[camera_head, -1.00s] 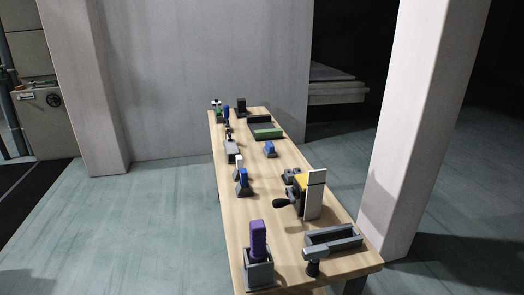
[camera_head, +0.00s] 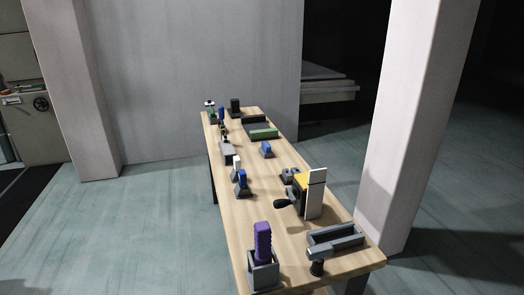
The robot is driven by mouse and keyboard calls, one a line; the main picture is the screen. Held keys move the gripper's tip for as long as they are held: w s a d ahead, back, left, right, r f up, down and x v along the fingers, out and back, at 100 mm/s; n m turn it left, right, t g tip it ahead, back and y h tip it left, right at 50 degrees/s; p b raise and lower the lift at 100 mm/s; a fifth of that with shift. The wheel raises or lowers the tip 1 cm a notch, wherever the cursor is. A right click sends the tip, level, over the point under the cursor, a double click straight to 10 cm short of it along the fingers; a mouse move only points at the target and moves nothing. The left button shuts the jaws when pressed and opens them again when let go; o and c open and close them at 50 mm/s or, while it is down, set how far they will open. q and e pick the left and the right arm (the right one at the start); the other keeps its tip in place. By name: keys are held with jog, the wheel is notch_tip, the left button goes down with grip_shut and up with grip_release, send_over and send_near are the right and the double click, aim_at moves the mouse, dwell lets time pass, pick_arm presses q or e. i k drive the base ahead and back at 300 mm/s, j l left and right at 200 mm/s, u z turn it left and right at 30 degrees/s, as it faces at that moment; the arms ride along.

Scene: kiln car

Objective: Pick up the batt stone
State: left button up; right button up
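A long wooden table (camera_head: 285,240) carries several small items. I cannot tell for sure which one is the batt stone. A purple ridged block (camera_head: 262,241) stands upright in a grey open holder (camera_head: 263,276) at the near left corner. A dark upright block (camera_head: 235,105) stands at the far end. Neither of my grippers is in view.
A crank device with a white upright plate (camera_head: 315,194) stands at the right edge. A grey trough (camera_head: 335,239) and a grey-headed tool (camera_head: 318,260) are at the near right. A dark tray (camera_head: 258,126) lies far back. A pillar (camera_head: 415,125) rises right of the table; the floor left is open.

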aim_at(266, 151)
jog(key=i+j+z, duration=0.2)
jog(key=j, duration=0.45)
jog(key=i+j+z, duration=0.2)
jog(key=j, duration=0.45)
jog(key=j+z, duration=0.2)
jog(key=j, duration=0.5)
